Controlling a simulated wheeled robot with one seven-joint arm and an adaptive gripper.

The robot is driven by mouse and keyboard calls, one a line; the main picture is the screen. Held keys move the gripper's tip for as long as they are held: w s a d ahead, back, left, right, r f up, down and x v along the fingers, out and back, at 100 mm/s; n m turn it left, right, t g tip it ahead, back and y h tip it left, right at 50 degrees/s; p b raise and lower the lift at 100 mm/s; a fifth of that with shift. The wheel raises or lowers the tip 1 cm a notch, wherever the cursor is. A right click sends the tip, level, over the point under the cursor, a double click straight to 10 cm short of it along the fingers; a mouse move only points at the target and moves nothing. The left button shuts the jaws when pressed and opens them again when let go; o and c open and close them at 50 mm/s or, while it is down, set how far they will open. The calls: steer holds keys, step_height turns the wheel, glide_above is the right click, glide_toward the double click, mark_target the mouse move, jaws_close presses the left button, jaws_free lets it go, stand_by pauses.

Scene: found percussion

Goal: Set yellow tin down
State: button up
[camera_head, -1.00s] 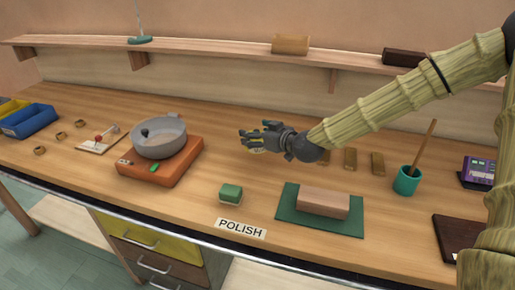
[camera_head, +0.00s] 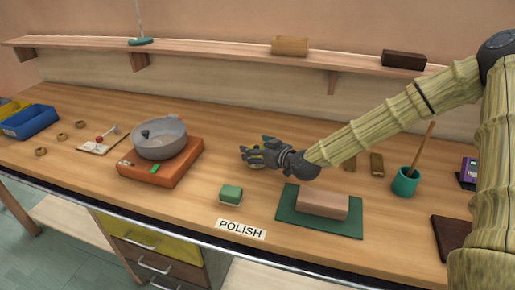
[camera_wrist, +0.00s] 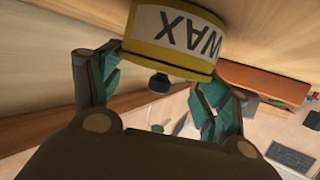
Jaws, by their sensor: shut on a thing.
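The yellow tin (camera_wrist: 178,38) is a round tin with a white label reading WAX, large in the wrist view between my gripper's fingers. In the head view only a small yellow part of the tin (camera_head: 256,161) shows. My gripper (camera_head: 254,156) is shut on it and mostly hides it. My gripper's fingertips also show in the wrist view (camera_wrist: 160,85). The tin is at or close above the bench top, behind the green and white block; I cannot tell whether it touches the wood.
An orange base with a grey pan (camera_head: 160,138) stands left of my gripper. A green and white block (camera_head: 230,195) and a POLISH label (camera_head: 241,229) lie in front. A brown block (camera_head: 323,204) rests on a green mat (camera_head: 290,219) to the right. A teal cup (camera_head: 405,182) stands further right.

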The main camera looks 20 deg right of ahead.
steer(key=o, duration=1.5)
steer(key=shift+c, duration=0.2)
steer(key=shift+s, duration=0.1)
steer(key=shift+b+v, duration=0.55)
steer(key=shift+v, duration=3.15)
steer(key=shift+r, duration=0.15)
